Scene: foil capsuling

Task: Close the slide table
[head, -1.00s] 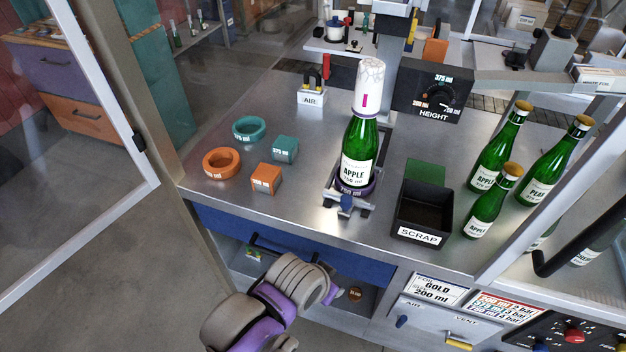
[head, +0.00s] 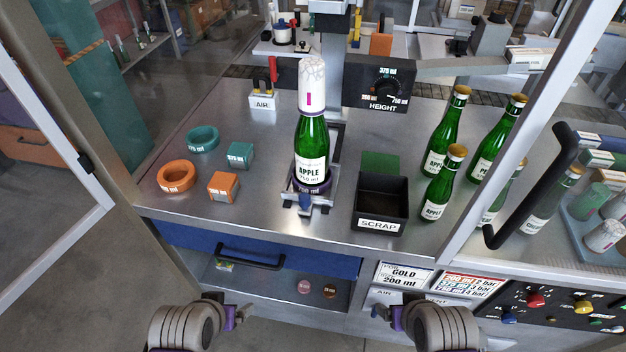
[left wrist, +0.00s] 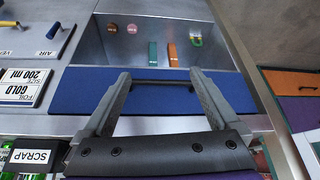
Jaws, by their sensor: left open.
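The slide table (head: 326,190) is a small metal carriage on the steel bench, with a blue knob (head: 305,201) at its front. A green APPLE 750 ml bottle (head: 312,145) stands upright in a purple ring (head: 312,184) on it, with a white marbled foil cap over its neck. My left gripper (head: 238,314) is low in front of the bench, away from the slide table. In the left wrist view the open left gripper (left wrist: 160,98) faces the blue drawer front, with nothing held. My right gripper (head: 384,312) is low at the right; its jaws are unclear.
The blue drawer (head: 180,235) with a black handle (head: 250,258) is below the bench edge. A black SCRAP bin (head: 380,202) stands right of the slide table, with several green bottles beyond. Rings and blocks lie left. Open guard doors flank the bench.

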